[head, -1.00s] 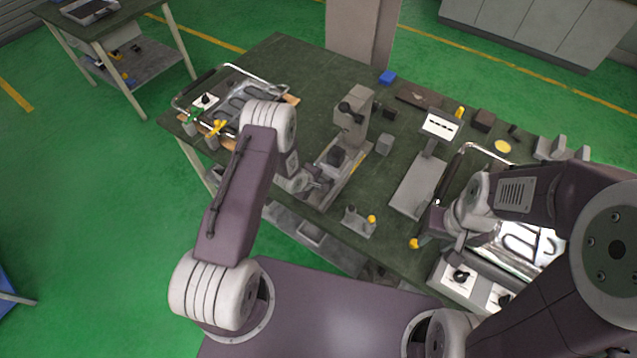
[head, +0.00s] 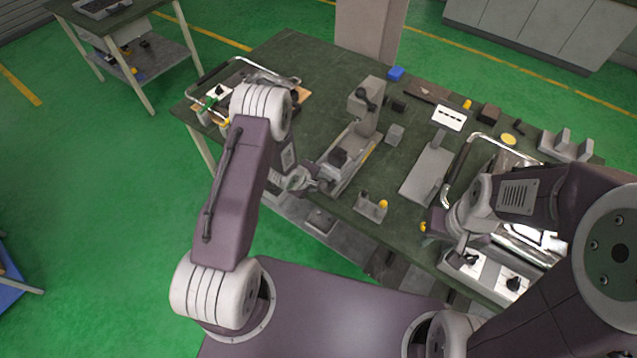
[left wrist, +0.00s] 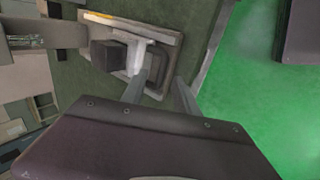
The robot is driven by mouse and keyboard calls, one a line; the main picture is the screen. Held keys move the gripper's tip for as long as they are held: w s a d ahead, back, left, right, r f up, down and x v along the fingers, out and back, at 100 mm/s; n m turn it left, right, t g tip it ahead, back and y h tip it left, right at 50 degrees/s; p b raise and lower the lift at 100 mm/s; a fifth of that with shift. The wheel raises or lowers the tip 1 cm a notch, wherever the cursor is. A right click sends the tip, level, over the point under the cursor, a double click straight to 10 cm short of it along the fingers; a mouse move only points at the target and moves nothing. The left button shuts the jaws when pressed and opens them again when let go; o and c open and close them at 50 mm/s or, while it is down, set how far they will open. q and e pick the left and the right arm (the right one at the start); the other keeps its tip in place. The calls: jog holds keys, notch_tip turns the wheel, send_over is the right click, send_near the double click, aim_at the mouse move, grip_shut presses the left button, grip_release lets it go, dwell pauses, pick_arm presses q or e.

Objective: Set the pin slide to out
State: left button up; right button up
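I cannot tell for sure which part is the pin slide. A grey fixture (head: 345,165) with a long base plate, a dark block (head: 338,157) and an upright post with a black knob (head: 366,97) stands near the table's front edge. Its plate (left wrist: 165,42) and dark block (left wrist: 108,55) also show in the left wrist view. My left gripper (head: 322,184) is beside the plate's near end; in the left wrist view its fingers (left wrist: 162,88) are apart, with nothing seen held. My right gripper (head: 448,235) is low at the right bench unit; its fingertips are not clear.
A small grey bracket with a yellow knob (head: 383,204) stands at the front edge. A grey stand with a white sign (head: 449,116) is right of it.

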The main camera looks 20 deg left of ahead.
pick_arm(q)
jog(key=v, duration=0.4)
jog(key=shift+r, duration=0.2)
jog(key=shift+w+d+f, duration=0.1)
jog(key=shift+w, duration=0.05)
jog(key=w+r+m+t+y+b, duration=0.1)
jog(key=w+r+t+b, duration=0.2)
jog(key=r, duration=1)
jog(key=s+a+f+m+g+y+b, duration=0.1)
jog(key=s+m+g, duration=0.7)
jog(key=s, duration=1.4)
jog(key=m+b, duration=0.1)
jog(key=m, duration=0.3)
jog(key=shift+f+m, duration=0.4)
